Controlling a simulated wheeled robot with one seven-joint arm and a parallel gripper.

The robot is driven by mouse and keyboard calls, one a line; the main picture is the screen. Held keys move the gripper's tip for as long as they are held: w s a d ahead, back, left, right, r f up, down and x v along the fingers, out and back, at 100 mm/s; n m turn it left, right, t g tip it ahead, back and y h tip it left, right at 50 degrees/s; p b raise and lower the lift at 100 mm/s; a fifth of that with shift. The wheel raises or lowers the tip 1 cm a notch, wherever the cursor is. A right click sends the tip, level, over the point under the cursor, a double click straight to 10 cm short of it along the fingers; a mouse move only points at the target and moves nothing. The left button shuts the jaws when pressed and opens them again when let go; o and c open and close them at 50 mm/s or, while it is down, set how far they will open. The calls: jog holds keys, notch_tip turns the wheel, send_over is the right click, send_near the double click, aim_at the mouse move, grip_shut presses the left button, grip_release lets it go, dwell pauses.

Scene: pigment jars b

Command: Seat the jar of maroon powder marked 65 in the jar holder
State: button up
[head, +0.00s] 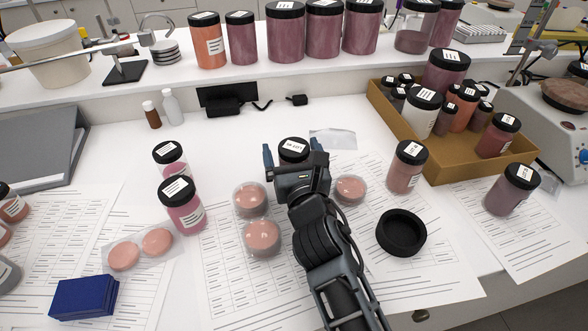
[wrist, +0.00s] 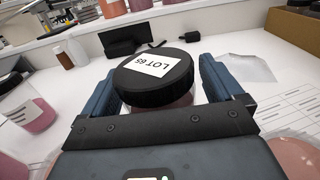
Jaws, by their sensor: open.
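The jar marked LOT 65 (wrist: 155,75) has a black lid with a white label and stands upright between my gripper's fingers in the wrist view. Its lid also shows in the head view (head: 293,151), just beyond my gripper (head: 294,163). Only a sliver of its glass side shows, so its powder colour is hard to tell. My gripper is open, with one blue finger on each side of the jar. I cannot tell whether either finger touches it. The jar holder (head: 401,233) is a black round cup, empty, on the table to the right of my arm.
Pink round dishes (head: 262,237) lie close left of my gripper, and another (head: 350,189) lies to its right. A pink-powder jar (head: 406,168) stands behind the holder. Two jars (head: 182,205) stand at left. A brown tray (head: 440,172) of jars sits at back right.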

jog(key=shift+w, duration=0.1)
jog(key=c, duration=1.1)
jog(key=shift+r, duration=0.1)
jog(key=shift+c, duration=0.2)
